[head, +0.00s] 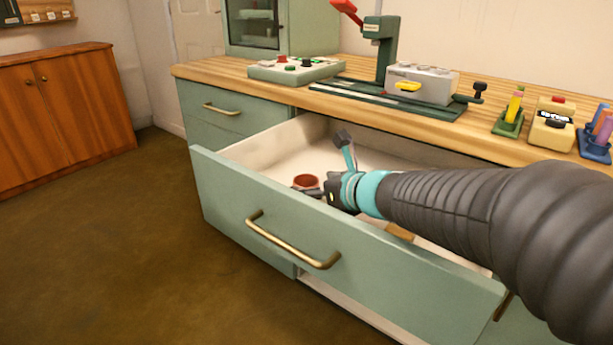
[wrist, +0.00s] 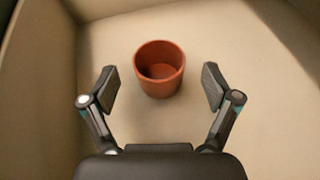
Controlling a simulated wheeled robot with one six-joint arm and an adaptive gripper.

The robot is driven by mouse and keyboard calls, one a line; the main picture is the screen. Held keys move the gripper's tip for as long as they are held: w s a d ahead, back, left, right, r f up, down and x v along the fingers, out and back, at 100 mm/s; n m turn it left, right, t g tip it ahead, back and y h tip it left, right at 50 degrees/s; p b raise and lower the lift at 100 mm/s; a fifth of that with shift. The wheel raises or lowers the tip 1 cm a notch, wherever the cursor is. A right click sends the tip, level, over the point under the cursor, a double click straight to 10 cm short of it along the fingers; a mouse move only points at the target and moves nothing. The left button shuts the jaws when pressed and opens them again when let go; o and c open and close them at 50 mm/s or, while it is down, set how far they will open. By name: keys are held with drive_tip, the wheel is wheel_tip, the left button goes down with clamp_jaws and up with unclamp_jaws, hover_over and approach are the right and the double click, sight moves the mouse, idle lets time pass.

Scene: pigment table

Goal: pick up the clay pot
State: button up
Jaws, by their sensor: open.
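The clay pot (wrist: 159,87) is a small reddish-brown open cup, upright on the floor of the open drawer (head: 290,253). In the wrist view it lies between and just beyond the tips of my gripper (wrist: 159,85), whose two fingers are spread wide with a gap on each side. The pot looks empty. In the head view the pot (head: 306,182) shows just left of my gripper (head: 325,168), near the drawer's front panel. Its lower part is hidden there by the gripper and the panel.
The drawer walls (wrist: 36,55) rise around the pot. The wooden worktop (head: 345,92) above carries a button panel (head: 297,69), a green press (head: 380,45), a grey box (head: 422,84) and small holders (head: 509,120). A brown cabinet (head: 65,118) stands at left. The drawer floor around the pot is clear.

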sight(299, 181)
drive_tip(key=shift+x, duration=1.75)
drive_tip(key=shift+a, duration=0.1)
drive_tip(key=c, duration=1.4)
drive_tip(key=shift+o, duration=0.2)
drive_tip(key=shift+r, duration=0.15)
